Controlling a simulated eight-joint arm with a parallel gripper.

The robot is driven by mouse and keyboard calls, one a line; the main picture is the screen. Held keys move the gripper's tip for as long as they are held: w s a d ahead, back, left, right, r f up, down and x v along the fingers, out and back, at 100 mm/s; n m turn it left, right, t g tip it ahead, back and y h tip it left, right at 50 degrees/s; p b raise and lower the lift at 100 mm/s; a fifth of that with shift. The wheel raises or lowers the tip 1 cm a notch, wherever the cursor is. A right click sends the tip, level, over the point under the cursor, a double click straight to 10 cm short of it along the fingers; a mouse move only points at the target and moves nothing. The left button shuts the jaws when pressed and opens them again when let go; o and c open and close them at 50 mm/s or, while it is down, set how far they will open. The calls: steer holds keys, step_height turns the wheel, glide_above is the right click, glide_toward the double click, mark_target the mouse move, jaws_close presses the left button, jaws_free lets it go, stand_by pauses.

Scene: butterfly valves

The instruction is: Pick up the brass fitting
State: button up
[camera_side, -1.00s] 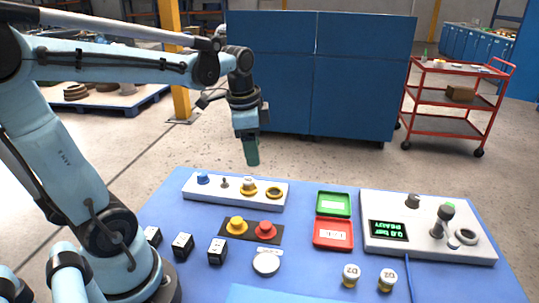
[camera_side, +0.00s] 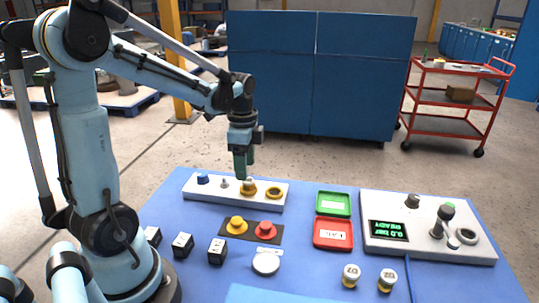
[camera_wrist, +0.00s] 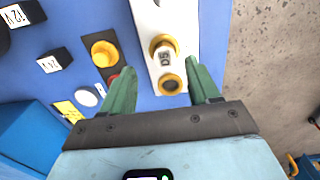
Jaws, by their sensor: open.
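A brass fitting (camera_side: 248,188) with a pale, labelled top stands upright on the white rack (camera_side: 214,195). It shows in the wrist view as well (camera_wrist: 163,43), just beyond the gap between my fingertips. My gripper (camera_side: 243,177) is open and points down close above the fitting, its green fingers overlapping it in the side view. In the wrist view the two fingers of my gripper (camera_wrist: 162,69) are spread wide with nothing held. I cannot tell whether a finger touches the fitting.
A brass ring (camera_side: 273,192) is beside the fitting; a grey piece (camera_side: 224,183) and blue piece (camera_side: 203,178) are on its other side. Yellow (camera_side: 237,224) and red (camera_side: 266,229) knobs stand in front. Green (camera_side: 334,203) and red (camera_side: 333,234) trays lie right.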

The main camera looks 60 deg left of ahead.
mark_target(248, 186)
steer(key=f, duration=0.3)
steer(key=shift+w+a+f, duration=0.25)
steer(key=shift+f, duration=0.9)
jaws_close()
steer(key=shift+r, duration=0.1)
